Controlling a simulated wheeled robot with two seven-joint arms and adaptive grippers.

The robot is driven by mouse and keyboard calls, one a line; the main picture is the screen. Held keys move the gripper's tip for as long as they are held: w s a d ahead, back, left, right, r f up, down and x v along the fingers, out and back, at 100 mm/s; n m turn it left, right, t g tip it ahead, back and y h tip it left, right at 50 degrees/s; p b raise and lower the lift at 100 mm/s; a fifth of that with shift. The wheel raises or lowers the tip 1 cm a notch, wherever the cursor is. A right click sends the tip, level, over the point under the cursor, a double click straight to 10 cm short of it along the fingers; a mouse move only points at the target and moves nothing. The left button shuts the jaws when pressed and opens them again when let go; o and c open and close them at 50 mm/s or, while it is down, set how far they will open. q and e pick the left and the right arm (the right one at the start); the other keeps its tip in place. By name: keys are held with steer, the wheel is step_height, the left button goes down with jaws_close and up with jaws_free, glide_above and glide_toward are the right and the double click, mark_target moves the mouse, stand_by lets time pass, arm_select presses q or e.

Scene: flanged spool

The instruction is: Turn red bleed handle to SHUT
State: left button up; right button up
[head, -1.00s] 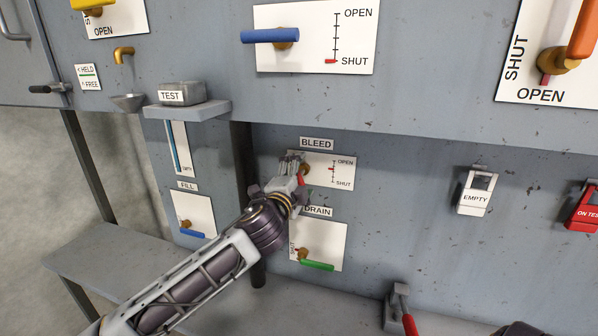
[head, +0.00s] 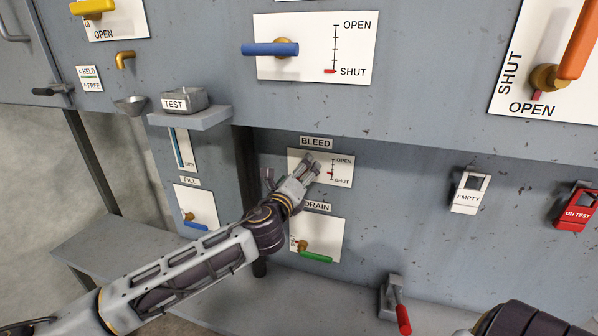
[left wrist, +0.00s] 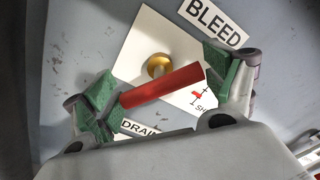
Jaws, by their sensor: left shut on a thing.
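The red bleed handle (left wrist: 160,86) shows in the left wrist view, in front of its brass hub (left wrist: 158,65) on the white bleed plate (left wrist: 140,50). My left gripper (left wrist: 163,82) has one green-padded finger at each end of the handle and is shut on it lengthwise. In the head view, my left gripper (head: 312,166) covers the handle and hub on the bleed plate (head: 343,179). My right gripper is out of view.
The drain plate with a green handle (head: 316,257) is just below. The fill plate with a blue handle (head: 201,225) is to the left. A shelf with the TEST tray (head: 186,100) juts out above left. A red-handled lever (head: 402,318) stands at lower right.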

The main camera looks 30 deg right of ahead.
arm_select(q)
steer(key=m, duration=0.5)
steer(key=shift+f+m, duration=0.25)
steer(key=shift+m, duration=0.05)
steer(key=m, duration=0.5)
steer(key=shift+m, duration=0.4)
steer(key=o, duration=0.8)
steer(key=shift+o, duration=0.4)
steer(key=shift+w+r, duration=0.1)
steer(key=shift+r, duration=0.1)
steer(key=shift+a, duration=0.15)
steer(key=v, duration=1.2)
